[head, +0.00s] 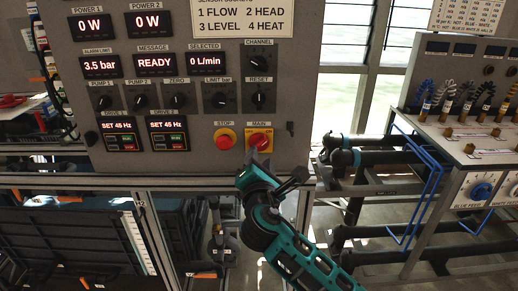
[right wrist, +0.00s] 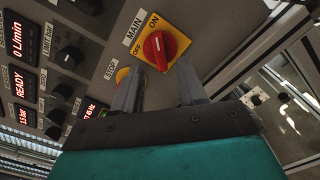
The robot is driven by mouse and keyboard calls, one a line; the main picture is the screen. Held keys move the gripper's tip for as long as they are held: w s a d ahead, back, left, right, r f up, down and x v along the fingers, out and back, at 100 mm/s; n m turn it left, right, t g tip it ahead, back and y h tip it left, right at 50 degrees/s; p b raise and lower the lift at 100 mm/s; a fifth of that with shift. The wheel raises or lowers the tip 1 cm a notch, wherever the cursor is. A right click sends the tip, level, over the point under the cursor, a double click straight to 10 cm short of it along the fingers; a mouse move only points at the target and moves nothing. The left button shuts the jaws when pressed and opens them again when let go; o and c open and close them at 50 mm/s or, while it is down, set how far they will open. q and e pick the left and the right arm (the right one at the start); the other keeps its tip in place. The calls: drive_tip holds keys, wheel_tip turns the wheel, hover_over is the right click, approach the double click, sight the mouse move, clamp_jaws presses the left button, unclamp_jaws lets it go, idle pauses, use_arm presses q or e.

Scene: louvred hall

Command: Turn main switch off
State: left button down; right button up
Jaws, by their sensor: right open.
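The main switch (head: 260,140) is a red rotary handle on a yellow plate, under a MAIN label at the lower right of the grey panel. In the right wrist view the red handle (right wrist: 159,48) stands near upright, its pale mark toward ON; OFF is to the left. My right gripper (head: 270,171) is just below the switch in the head view. In the right wrist view its two fingers (right wrist: 160,84) are apart and empty, with the switch beyond their tips. I see no contact. My left gripper is not in view.
The red STOP button (head: 224,138) on its yellow base is close left of the switch; a finger partly covers it in the right wrist view. Black knobs (head: 258,97) and displays fill the panel (head: 190,166). A bench with cables and pipes (head: 470,150) stands at right.

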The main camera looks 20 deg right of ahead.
sight(259, 148)
drive_tip(key=b+x, duration=0.2)
drive_tip(key=x, duration=0.3)
drive_tip(key=shift+f, duration=0.15)
drive_tip(key=shift+w+d, duration=0.1)
drive_tip(key=shift+w, duration=0.15)
drive_tip(key=shift+w, duration=0.25)
clamp_jaws()
idle(1.0)
